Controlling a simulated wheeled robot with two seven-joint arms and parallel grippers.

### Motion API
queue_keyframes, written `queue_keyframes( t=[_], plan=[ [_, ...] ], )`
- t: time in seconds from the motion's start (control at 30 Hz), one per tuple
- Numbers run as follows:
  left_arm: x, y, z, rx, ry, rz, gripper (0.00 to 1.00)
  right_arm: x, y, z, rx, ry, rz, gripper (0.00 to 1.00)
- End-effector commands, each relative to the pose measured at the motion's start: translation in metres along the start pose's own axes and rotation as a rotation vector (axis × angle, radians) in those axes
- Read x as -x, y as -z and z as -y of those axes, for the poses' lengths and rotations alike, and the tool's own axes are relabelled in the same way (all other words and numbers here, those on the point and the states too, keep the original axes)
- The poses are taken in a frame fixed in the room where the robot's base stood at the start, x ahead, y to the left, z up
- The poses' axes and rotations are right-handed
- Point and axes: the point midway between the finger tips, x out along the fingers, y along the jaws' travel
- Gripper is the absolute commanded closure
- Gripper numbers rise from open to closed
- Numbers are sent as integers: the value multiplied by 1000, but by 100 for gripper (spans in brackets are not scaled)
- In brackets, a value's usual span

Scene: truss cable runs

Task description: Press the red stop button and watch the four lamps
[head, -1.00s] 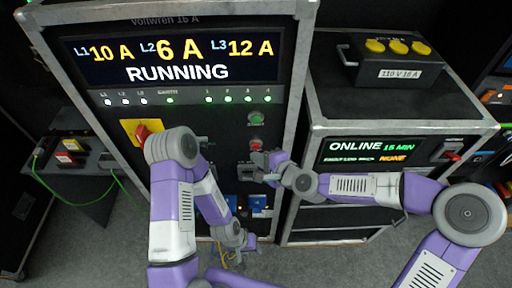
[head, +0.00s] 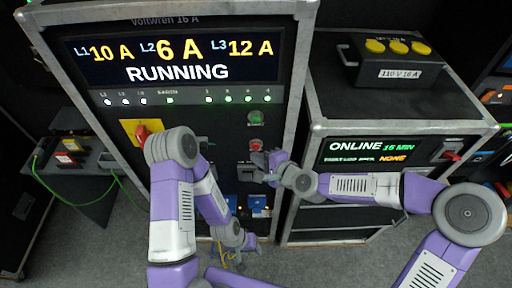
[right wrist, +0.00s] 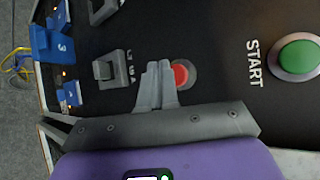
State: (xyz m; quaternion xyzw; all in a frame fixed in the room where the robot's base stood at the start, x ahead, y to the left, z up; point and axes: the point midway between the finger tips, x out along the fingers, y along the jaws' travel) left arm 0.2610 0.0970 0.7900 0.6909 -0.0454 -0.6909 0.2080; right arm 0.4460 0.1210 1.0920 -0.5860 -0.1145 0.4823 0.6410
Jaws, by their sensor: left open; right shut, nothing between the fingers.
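The red stop button (head: 256,145) is on the black panel, below the green start button (head: 256,118). In the right wrist view, the stop button (right wrist: 183,75) is partly covered by the fingers of my right gripper (right wrist: 158,68). My right gripper (head: 262,160) is shut and empty, just below the button in the head view; I cannot tell whether it touches. The four lamps (head: 238,98) in the row under the display glow green. The display (head: 175,60) reads RUNNING, with 10 A, 6 A and 12 A. My left gripper (head: 246,242) is open, low before the cabinet.
A yellow-plated red rotary switch (head: 142,131) is left of my arm. A second cabinet (head: 400,110) reading ONLINE stands at the right. Yellow cable (head: 227,258) lies near my left gripper.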

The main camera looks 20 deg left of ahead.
Motion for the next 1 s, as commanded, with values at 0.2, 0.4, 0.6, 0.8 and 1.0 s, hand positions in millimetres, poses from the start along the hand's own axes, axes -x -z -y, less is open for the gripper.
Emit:
queue_keyframes(
  t=[0.2,0.4,0.6,0.8,1.0],
  plan=[
    [-1,0,0,0,0,0,57,-2,1,1,0,0,0,100],
    [-3,0,1,0,0,0,57,-6,5,4,0,1,0,100],
    [-3,0,1,0,0,0,57,-6,4,4,0,0,0,100],
    [-3,0,1,0,0,0,57,-6,5,5,0,0,0,100],
    [-3,0,1,0,0,0,57,-8,6,6,0,0,0,100]
  ],
)
